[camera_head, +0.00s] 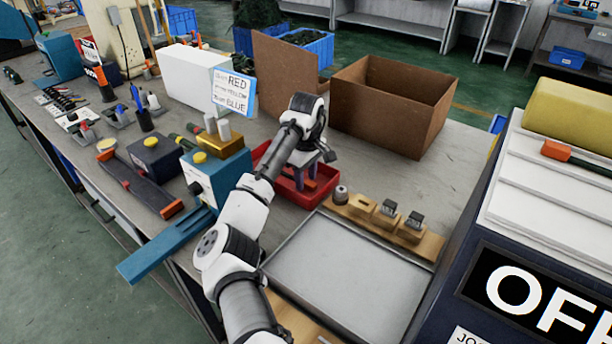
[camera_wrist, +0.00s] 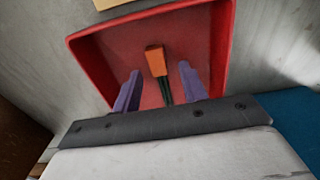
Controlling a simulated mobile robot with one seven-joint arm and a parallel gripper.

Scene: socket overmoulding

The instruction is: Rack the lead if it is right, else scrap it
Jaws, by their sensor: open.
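My gripper (camera_head: 303,177) hangs over a small red tray (camera_head: 298,198) on the bench. In the wrist view its two purple fingers stand apart, and my gripper (camera_wrist: 160,88) is open and empty. Between and beyond the fingertips a lead end lies in the red tray (camera_wrist: 206,45): an orange block-shaped plug (camera_wrist: 155,61) with a dark green piece (camera_wrist: 165,91) running back toward the gripper. The rest of the lead is hidden by the gripper. I cannot tell whether the fingers touch it. A sign (camera_head: 233,92) lists RED, YELLOW and BLUE; its small print is unreadable.
A wooden strip (camera_head: 432,246) with several small fittings lies right of the tray, behind an empty grey metal tray (camera_head: 340,275). A brown open box (camera_head: 390,110) stands behind. A blue machine (camera_head: 199,183) is at left; a large dark machine (camera_head: 540,270) bounds the right.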

